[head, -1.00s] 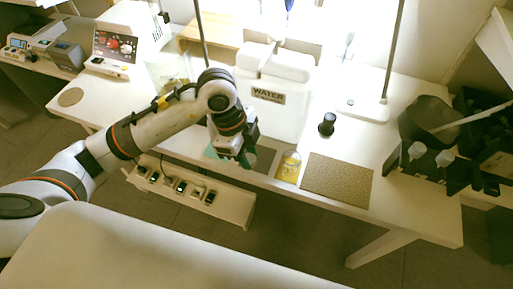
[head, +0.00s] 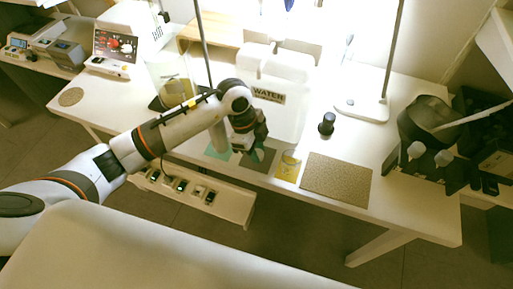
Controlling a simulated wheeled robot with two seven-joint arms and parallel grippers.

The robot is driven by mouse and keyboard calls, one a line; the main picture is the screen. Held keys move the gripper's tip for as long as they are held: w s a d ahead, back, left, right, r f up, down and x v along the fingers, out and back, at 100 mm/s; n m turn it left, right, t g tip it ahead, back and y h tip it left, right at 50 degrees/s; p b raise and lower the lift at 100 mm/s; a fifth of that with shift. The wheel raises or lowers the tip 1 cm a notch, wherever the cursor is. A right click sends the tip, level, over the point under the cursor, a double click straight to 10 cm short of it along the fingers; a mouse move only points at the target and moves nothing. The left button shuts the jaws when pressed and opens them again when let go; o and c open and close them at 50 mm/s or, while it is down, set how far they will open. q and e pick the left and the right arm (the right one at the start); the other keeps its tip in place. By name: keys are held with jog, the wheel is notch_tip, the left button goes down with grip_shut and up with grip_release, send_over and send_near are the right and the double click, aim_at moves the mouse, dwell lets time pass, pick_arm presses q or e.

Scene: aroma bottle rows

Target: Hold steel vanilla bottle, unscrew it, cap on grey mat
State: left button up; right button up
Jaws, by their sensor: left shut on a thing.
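My left gripper (head: 257,154) is over the dark grey mat (head: 262,169), pointing down. It is shut on a small greenish thing at its fingertips, too small to identify for sure. I cannot tell whether this thing touches the mat. A pale grey cylinder (head: 218,137), possibly the steel bottle, shows just left of the gripper at the green mat (head: 216,153); its top is hidden by my arm and I can read no label. My right gripper is not in view.
A yellow mat (head: 287,171) and a larger brown mat (head: 336,181) lie to the right. A dark bottle (head: 327,123) stands behind them. A white WATER container (head: 290,118) stands behind the gripper. A black holder (head: 440,160) is at the right edge.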

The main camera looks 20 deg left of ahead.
aim_at(217, 130)
pick_arm(q)
jog(key=o, duration=1)
jog(key=v, duration=1.2)
